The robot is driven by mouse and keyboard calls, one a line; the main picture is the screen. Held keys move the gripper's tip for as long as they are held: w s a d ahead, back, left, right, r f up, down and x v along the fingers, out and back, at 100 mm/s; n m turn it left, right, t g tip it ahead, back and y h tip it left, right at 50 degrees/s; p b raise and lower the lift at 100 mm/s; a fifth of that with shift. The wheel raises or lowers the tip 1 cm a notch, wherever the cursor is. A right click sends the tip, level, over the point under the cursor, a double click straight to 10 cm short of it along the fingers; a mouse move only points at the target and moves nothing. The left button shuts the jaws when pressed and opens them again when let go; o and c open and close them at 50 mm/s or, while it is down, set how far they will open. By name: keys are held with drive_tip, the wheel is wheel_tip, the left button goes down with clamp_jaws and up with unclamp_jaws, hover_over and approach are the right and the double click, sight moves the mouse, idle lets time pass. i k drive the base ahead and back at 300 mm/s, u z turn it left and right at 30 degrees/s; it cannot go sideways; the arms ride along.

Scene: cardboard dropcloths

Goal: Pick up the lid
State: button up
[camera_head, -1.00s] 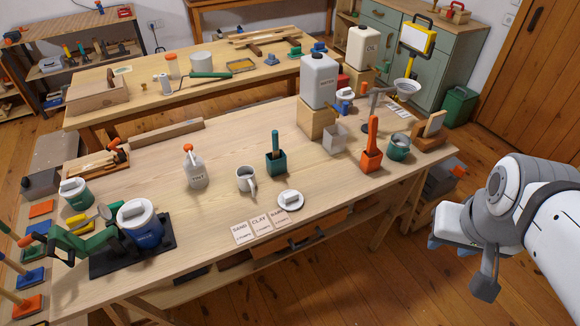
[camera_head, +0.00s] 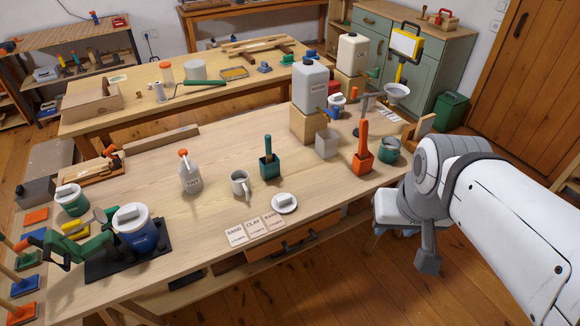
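A round white lid (camera_head: 284,203) with a raised grip lies flat on the near workbench (camera_head: 190,262), close to its front edge and just right of the printed cards. My gripper (camera_head: 392,232) hangs past the front edge of the bench, to the right of the lid and well apart from it. Its fingers are small and partly hidden by my wrist, so I cannot tell whether they are open or shut. No object shows in them.
A grey mug (camera_head: 240,184), a green holder (camera_head: 268,167) and an orange holder (camera_head: 363,160) stand behind the lid. Cards labelled sand and clay (camera_head: 236,234) lie to its left. A lidded blue bucket (camera_head: 137,230) stands farther left.

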sight(282, 203)
drive_tip(key=i, duration=0.95)
drive_tip(key=u, duration=0.05)
